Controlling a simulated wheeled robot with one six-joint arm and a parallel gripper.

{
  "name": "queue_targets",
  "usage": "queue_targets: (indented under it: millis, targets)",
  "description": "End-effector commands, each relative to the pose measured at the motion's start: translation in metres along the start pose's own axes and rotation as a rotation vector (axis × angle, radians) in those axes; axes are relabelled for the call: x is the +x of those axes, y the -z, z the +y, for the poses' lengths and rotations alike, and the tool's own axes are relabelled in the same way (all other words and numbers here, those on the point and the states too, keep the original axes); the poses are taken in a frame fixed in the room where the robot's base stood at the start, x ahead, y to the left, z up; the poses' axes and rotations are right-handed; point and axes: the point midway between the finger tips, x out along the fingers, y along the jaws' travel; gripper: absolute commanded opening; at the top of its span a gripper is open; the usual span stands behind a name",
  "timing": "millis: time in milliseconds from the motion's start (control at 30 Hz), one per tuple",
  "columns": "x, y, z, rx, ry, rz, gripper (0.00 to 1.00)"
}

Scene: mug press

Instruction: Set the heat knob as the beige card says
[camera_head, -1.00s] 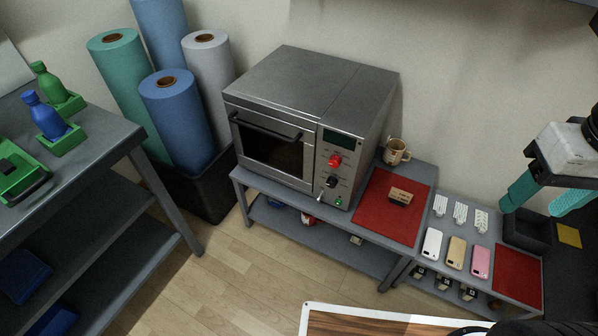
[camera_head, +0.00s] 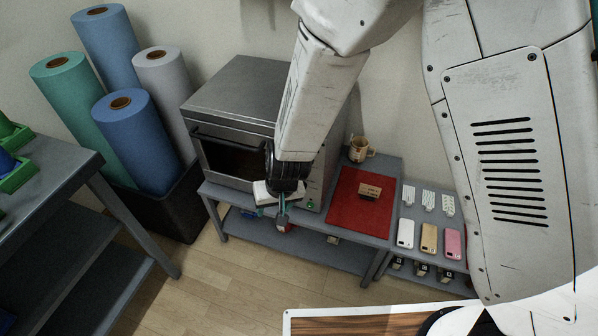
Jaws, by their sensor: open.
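The grey oven (camera_head: 232,92) stands on a low grey table, its front partly covered by my arm. The red and black knobs on its panel are hidden behind my arm and gripper. The green button (camera_head: 311,204) low on the panel shows. A small beige card (camera_head: 370,192) with dark print too small to read is on the red mat (camera_head: 349,219). My gripper (camera_head: 283,214) is in front of the lower right of the oven, its teal fingers pointing down and largely overlapping in this view. Nothing shows held. Whether it touches the panel cannot be told.
A patterned mug (camera_head: 358,148) stands behind the mat. Several phones, such as the white one (camera_head: 405,233), lie on the lower table to the right. Cloth rolls (camera_head: 137,135) stand in a dark bin at left. The floor (camera_head: 235,275) in front is clear.

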Motion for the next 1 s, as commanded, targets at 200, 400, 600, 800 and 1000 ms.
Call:
queue_targets:
  millis: [200, 400, 600, 800, 1000]
  targets:
    - [0.112, 0.013, 0.003, -0.016, -0.194, 0.28, 0.54]
    - [0.145, 0.034, 0.042, -0.065, -0.515, 0.654, 0.54]
    - [0.101, 0.056, 0.068, -0.109, -0.827, 0.963, 0.54]
    - [0.062, 0.065, 0.072, -0.139, -0.99, 1.102, 0.54]
    - [0.057, 0.082, 0.084, -0.145, -1.016, 1.119, 0.54]
